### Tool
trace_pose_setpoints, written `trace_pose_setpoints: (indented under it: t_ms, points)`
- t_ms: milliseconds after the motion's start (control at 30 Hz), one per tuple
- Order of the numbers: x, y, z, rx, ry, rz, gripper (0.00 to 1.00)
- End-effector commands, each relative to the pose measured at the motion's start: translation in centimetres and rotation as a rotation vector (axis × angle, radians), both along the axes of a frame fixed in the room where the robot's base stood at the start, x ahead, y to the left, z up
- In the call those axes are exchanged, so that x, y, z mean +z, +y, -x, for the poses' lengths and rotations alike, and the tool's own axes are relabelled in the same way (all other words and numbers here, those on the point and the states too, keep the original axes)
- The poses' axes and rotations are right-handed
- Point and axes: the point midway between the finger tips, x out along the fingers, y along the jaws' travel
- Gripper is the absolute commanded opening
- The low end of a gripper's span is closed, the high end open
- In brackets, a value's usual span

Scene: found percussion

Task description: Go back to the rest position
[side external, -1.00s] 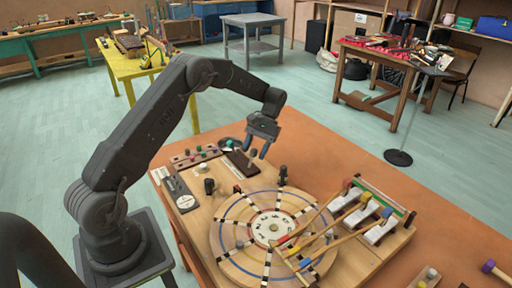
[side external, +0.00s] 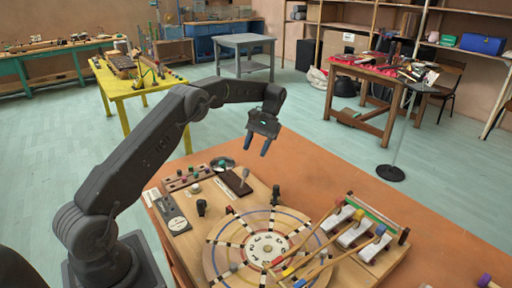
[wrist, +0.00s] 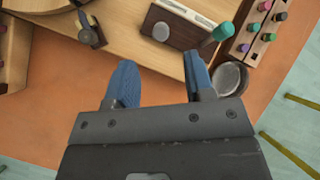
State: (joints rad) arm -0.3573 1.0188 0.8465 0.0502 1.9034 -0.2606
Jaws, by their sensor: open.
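My gripper (side external: 260,144) is open and empty, with its two blue fingers pointing down, in the air above the far edge of the orange table (side external: 330,170). In the wrist view my gripper (wrist: 160,92) shows its blue fingers apart with nothing between them but the orange table top (wrist: 160,120) below. The wooden percussion board (side external: 185,235) lies under and in front of it, apart from the fingers. On the board are a round numbered wheel (side external: 222,262) and a dark block with a lever (side external: 238,184).
White bars with coloured-tip mallets (side external: 352,235) sit at the board's right. A yellow table (side external: 140,84), grey table (side external: 245,42) and stand (side external: 400,130) are farther off.

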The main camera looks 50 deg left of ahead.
Motion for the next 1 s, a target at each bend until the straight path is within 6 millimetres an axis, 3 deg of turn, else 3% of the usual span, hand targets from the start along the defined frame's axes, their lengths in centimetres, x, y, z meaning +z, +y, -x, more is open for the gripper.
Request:
trace_pose_setpoints:
  t_ms: [167, 333, 467, 733, 1000]
  points:
    - [0.8, -0.4, 0.1, -0.010, -0.017, -0.003, 0.48]
    - [4.9, -2.5, 0.9, -0.068, -0.125, -0.021, 0.48]
    - [8.9, -5.1, 2.7, -0.135, -0.244, -0.037, 0.48]
    - [15.0, -10.3, 8.8, -0.277, -0.497, -0.069, 0.48]
    - [17.3, -14.7, 16.7, -0.418, -0.749, -0.097, 0.48]
